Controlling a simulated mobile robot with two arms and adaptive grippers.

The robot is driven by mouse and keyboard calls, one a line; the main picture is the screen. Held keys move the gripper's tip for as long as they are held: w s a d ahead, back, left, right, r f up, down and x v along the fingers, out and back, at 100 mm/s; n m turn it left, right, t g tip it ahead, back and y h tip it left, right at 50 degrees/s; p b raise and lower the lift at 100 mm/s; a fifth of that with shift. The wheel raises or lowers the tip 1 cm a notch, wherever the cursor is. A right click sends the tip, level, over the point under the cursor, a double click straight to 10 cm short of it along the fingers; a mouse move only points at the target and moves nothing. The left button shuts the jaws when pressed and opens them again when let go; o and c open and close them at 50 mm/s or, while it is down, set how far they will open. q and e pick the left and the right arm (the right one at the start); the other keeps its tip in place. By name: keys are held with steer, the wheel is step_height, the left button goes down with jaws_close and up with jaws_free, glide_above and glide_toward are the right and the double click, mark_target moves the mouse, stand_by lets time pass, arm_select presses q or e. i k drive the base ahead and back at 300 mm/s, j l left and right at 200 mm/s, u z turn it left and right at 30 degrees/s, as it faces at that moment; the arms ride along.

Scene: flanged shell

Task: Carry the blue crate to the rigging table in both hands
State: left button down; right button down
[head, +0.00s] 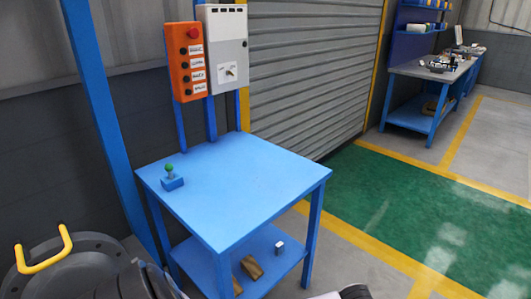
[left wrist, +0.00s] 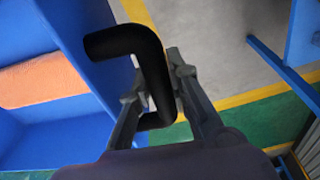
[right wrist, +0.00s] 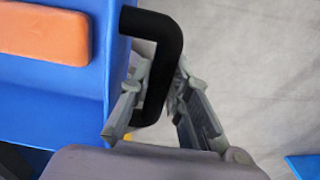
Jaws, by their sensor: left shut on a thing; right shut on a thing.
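The blue crate (left wrist: 60,130) fills the left side of the left wrist view, and its other end (right wrist: 50,95) shows in the right wrist view. An orange block lies in it. My left gripper (left wrist: 157,78) is shut on a black bar handle (left wrist: 120,40) at one end. My right gripper (right wrist: 160,85) is shut on the black handle (right wrist: 150,25) at the other end. The crate is not visible in the head view. A blue table (head: 240,190) stands ahead there; I cannot tell whether it is the rigging table.
A small block with a green knob (head: 172,180) sits on the blue table. An orange button box (head: 187,70) and a grey cabinet rise behind it. A dark flanged part with a yellow handle (head: 42,255) is at lower left. A farther workbench (head: 430,70) stands beyond clear green floor.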

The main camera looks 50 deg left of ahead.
mark_target(246, 179)
steer(key=i+j+z, duration=0.1)
steer(key=i+z, duration=0.2)
steer(key=i, duration=2)
steer(key=u, duration=3.5)
steer(key=k+l, duration=0.05)
steer(key=l, duration=0.05)
